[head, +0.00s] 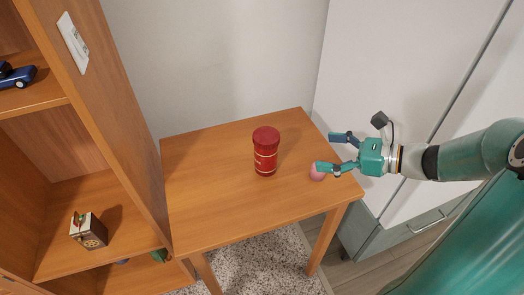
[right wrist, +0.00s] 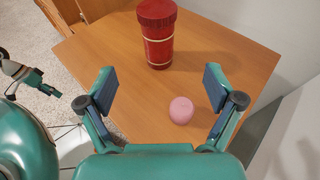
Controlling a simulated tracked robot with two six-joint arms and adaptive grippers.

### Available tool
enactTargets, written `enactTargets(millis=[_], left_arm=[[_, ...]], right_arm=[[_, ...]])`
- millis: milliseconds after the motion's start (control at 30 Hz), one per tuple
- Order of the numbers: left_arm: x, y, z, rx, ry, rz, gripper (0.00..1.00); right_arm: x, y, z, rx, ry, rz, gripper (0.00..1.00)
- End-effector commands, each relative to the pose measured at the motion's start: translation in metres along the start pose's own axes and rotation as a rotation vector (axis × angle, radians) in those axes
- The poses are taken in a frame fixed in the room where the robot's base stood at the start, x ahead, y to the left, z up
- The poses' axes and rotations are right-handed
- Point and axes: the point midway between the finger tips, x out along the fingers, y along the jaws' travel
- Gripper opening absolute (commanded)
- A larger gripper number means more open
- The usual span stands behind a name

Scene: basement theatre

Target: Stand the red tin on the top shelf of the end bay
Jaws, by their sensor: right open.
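The red tin (head: 265,155) stands upright on the small wooden table (head: 205,215), near its middle. It also shows in the right wrist view (right wrist: 157,40), beyond the fingertips. My right gripper (head: 328,152) comes in from the right over the table's right side, open and empty, pointing toward the tin but apart from it. The wooden shelf unit (head: 120,120) stands at the left, with a blue toy car (head: 18,76) on an upper board and a small box (head: 88,230) on a lower one. The unit's top is out of view. My left gripper is not in the head view.
A pink ball-like object (right wrist: 181,110) lies on the table between my right fingers in the wrist view, partly hidden by a finger in the head view. White cabinets (head: 385,70) stand close behind the right arm. The table's left half is clear.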

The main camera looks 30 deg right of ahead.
Motion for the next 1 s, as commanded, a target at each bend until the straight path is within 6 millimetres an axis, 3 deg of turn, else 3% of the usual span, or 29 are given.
enactTargets(millis=[200, 400, 733, 1000], left_arm=[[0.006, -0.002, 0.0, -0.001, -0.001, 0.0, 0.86], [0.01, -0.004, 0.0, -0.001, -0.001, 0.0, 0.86], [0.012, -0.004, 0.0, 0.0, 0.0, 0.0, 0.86], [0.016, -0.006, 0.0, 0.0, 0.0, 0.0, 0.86]], right_arm=[[0.058, 0.006, 0.002, -0.006, -0.002, 0.03, 0.91], [0.098, 0.006, 0.003, -0.008, -0.002, 0.033, 0.91], [0.123, 0.007, 0.004, -0.008, 0.0, 0.033, 0.91], [0.16, 0.009, 0.004, -0.009, -0.001, 0.034, 0.91]])
